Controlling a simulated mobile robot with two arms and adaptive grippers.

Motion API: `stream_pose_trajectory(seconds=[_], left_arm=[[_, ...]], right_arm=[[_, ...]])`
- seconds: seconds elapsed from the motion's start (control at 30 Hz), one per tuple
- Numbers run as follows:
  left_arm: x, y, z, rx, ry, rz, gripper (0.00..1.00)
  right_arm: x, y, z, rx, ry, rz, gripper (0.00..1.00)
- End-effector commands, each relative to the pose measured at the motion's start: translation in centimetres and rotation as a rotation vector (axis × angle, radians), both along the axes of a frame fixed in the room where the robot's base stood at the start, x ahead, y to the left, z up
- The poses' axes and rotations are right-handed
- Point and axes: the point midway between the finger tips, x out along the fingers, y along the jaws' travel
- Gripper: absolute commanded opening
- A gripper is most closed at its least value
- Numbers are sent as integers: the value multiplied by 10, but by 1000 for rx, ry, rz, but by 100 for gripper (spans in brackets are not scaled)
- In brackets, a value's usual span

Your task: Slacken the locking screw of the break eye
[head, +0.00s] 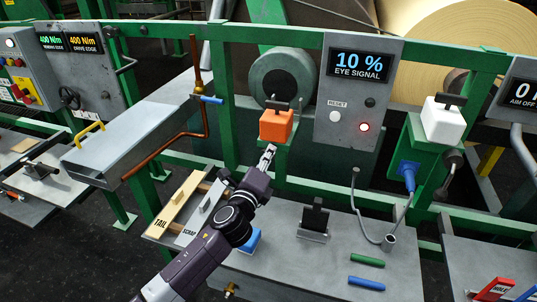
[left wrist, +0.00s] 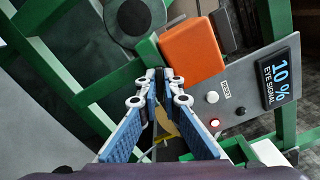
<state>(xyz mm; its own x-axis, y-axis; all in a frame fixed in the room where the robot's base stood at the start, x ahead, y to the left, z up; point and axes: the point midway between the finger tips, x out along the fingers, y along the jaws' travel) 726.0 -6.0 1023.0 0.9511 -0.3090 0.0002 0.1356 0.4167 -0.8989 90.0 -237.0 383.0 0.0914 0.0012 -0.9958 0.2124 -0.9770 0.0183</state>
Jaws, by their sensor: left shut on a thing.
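The orange block (head: 276,127), which I take for the break eye, sits on the green frame beside the eye signal panel and carries a black T-shaped handle (head: 277,104). The block also shows in the left wrist view (left wrist: 193,50). My left gripper (head: 268,152) reaches up to just below the block's front. In the left wrist view its fingertips (left wrist: 162,80) are close together at the block's lower edge, shut on a small part, which I take for the locking screw. The fingers hide most of that part. My right gripper is not in view.
The eye signal panel (head: 356,85) reads 10 %, with a reset button and a lit red lamp. A white block (head: 443,122) stands on a green bracket at the right. A copper pipe (head: 203,95) rises left of my arm. Green and blue rods lie on the grey table (head: 300,270).

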Motion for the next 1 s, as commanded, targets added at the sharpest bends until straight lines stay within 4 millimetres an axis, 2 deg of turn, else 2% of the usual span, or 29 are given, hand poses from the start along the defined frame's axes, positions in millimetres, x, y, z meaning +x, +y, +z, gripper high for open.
stream_pose_trajectory(seconds=[0.27,0.47,1.0], left_arm=[[0,0,-1,-21,8,0,0],[0,0,-2,-103,36,0,0],[0,0,-2,-559,183,2,0]], right_arm=[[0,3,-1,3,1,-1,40],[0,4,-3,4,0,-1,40],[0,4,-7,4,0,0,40]])
